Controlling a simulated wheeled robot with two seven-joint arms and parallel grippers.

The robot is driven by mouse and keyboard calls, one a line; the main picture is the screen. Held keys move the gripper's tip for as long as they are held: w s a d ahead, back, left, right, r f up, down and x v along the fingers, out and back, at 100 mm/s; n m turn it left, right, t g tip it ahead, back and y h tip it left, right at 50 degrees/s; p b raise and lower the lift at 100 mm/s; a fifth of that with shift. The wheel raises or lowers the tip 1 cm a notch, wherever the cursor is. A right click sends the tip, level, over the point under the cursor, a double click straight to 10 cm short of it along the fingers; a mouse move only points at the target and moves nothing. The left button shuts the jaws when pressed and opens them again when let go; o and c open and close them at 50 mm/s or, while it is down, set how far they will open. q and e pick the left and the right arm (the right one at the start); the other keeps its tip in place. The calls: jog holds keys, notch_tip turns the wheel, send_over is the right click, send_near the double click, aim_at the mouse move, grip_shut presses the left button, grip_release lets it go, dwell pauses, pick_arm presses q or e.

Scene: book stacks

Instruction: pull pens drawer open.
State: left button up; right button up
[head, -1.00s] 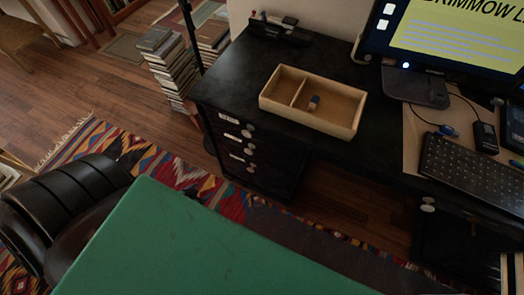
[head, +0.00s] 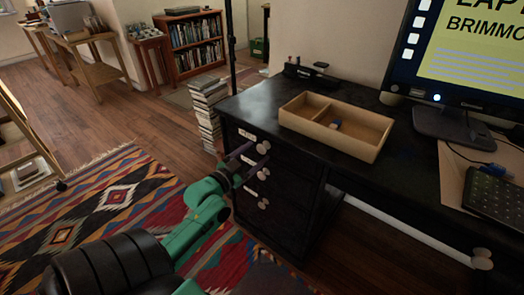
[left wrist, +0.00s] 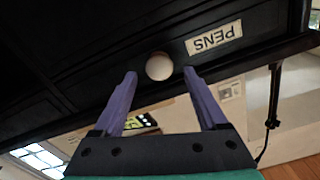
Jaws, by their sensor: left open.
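The pens drawer (head: 233,134) is the top drawer of the black desk's left pedestal, and its front looks flush. Its white label reads PENS in the left wrist view (left wrist: 214,38), where it appears upside down. Its round pale knob (head: 263,148) also shows in the left wrist view (left wrist: 159,66), between the two purple fingertips. My left gripper (head: 255,154) is open at this knob, with a finger on either side; I cannot tell whether they touch it. My right gripper is not in view.
Two more drawers with knobs (head: 263,174) lie below. A wooden tray (head: 343,145) with a small blue-and-white item stands on the desktop. A monitor (head: 462,65) and keyboard (head: 497,191) are at the right. A book stack (head: 209,112) stands behind the pedestal. A patterned rug (head: 105,190) covers the floor.

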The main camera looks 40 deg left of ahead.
aim_at(261, 149)
pick_arm(q)
jog(key=w, duration=0.3)
jog(key=shift+w, duration=0.4)
jog(key=shift+c, duration=0.3)
grip_shut()
dwell(0.8)
